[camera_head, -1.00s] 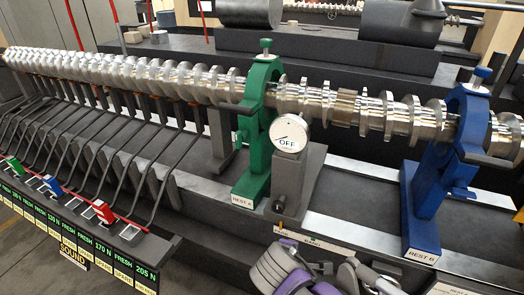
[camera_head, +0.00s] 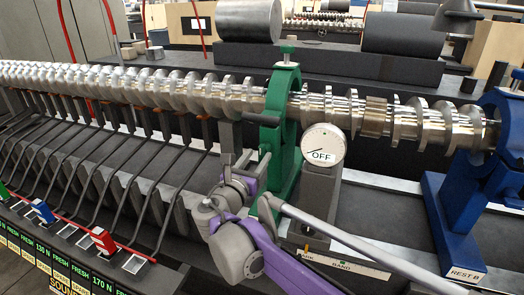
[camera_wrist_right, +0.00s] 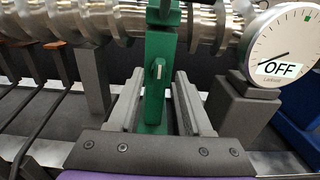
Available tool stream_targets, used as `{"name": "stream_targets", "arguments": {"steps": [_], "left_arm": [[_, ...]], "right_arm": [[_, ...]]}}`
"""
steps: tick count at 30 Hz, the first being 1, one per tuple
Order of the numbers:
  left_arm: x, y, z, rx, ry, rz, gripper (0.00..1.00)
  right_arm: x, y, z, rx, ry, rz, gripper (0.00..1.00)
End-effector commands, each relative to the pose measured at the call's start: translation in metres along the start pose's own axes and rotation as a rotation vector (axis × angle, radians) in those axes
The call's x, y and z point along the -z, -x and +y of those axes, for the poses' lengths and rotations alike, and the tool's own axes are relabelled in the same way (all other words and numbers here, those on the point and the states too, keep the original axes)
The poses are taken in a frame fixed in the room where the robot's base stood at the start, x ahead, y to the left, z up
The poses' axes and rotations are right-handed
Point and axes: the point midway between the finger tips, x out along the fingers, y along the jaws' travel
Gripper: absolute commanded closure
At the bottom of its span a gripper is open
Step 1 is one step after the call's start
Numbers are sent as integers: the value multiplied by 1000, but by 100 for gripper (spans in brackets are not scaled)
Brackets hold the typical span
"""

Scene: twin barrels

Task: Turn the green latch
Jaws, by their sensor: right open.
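The green rest (camera_head: 283,125) is an upright ring-shaped stand around the shiny shaft, with a knob (camera_head: 287,50) on top. In the right wrist view its green post (camera_wrist_right: 157,110) stands between my fingers, with a small pale-tipped latch (camera_wrist_right: 157,69) on its face. My right gripper (camera_wrist_right: 158,78) is open, with one finger on each side of the post; I cannot tell whether either finger touches it. In the head view my right gripper (camera_head: 246,162) is low at the left side of the green rest, partly hidden by my wrist. My left gripper is not in view.
A round dial (camera_head: 323,145) reading OFF stands just right of the green rest. The blue rest (camera_head: 455,205) is farther right. The ribbed metal shaft (camera_head: 170,88) runs across above. Bent levers (camera_head: 110,180) fill the left. A grey block (camera_wrist_right: 90,80) stands left of my fingers.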

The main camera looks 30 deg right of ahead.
Motion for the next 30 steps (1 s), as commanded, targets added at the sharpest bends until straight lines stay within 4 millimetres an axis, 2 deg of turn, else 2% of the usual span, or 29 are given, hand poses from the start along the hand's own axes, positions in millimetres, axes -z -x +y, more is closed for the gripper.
{"name": "stream_targets", "arguments": {"steps": [3,7,12,19,27,30], "left_arm": [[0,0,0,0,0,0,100],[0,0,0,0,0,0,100],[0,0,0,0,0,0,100],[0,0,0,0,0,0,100],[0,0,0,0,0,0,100],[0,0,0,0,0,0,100]], "right_arm": [[0,-21,-1,3,-1,0,50],[0,-35,0,1,-1,0,50],[0,-42,0,0,-2,0,50],[0,-42,0,-1,-2,1,50],[0,-42,0,-1,-2,1,99],[0,-42,0,-1,-2,1,100]]}}
